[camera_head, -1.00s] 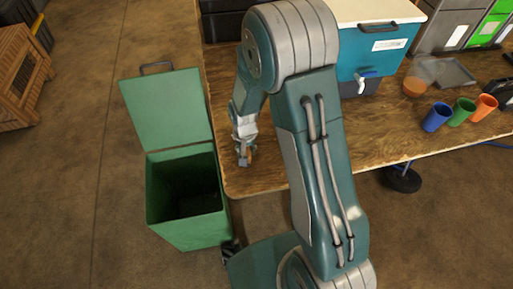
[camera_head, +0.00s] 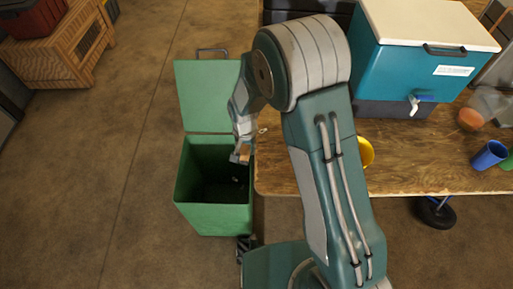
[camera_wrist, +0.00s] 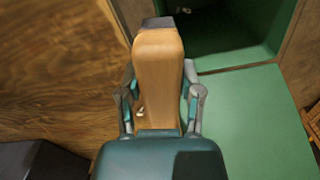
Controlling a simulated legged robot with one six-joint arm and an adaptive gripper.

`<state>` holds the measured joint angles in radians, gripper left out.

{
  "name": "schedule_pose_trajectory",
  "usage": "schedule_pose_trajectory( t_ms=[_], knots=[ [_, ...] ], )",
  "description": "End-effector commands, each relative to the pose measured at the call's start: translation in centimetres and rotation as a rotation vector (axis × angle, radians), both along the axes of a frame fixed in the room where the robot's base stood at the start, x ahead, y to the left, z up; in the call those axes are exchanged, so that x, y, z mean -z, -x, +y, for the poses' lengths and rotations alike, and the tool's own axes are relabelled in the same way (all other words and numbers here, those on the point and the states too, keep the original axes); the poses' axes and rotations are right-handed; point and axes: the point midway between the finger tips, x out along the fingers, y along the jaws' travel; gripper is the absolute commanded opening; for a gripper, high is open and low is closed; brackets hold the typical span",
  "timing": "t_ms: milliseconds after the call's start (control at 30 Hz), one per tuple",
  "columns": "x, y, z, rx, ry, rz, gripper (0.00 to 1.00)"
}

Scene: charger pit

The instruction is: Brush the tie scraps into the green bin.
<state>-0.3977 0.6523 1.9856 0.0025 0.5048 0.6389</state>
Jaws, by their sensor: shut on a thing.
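My gripper (camera_head: 243,146) is shut on a wooden-handled brush (camera_head: 241,156), over the right rim of the green bin beside the table's left edge. In the wrist view my gripper (camera_wrist: 160,105) has its fingers on both sides of the brush's handle (camera_wrist: 158,70), which ends in a dark tip. The green bin (camera_head: 215,218) stands open with its lid (camera_head: 205,95) tipped back; it also shows in the wrist view (camera_wrist: 235,62). A small pale loop, perhaps a tie scrap (camera_head: 262,130), lies near the table's left edge. A small pale speck (camera_wrist: 184,10) shows inside the bin.
The wooden table (camera_head: 300,175) carries a teal cooler (camera_head: 405,70), a yellow cup (camera_head: 366,152) partly behind my arm, and a blue cup (camera_head: 488,155). A wooden crate (camera_head: 65,50) stands at the far left. The floor left of the bin is clear.

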Motion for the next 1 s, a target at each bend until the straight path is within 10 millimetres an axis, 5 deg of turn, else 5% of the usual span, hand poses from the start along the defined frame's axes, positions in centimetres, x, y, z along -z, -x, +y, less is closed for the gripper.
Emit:
schedule_pose_trajectory(
  t_ms=[100,600,1000],
  knots=[
    [0.0,-0.1,1.5,-0.003,0.000,0.000,0.00],
    [-5.4,-0.2,1.3,0.000,-0.001,-0.002,0.00],
    [-5.8,-0.1,1.3,0.000,0.000,0.000,0.00]
  ],
)
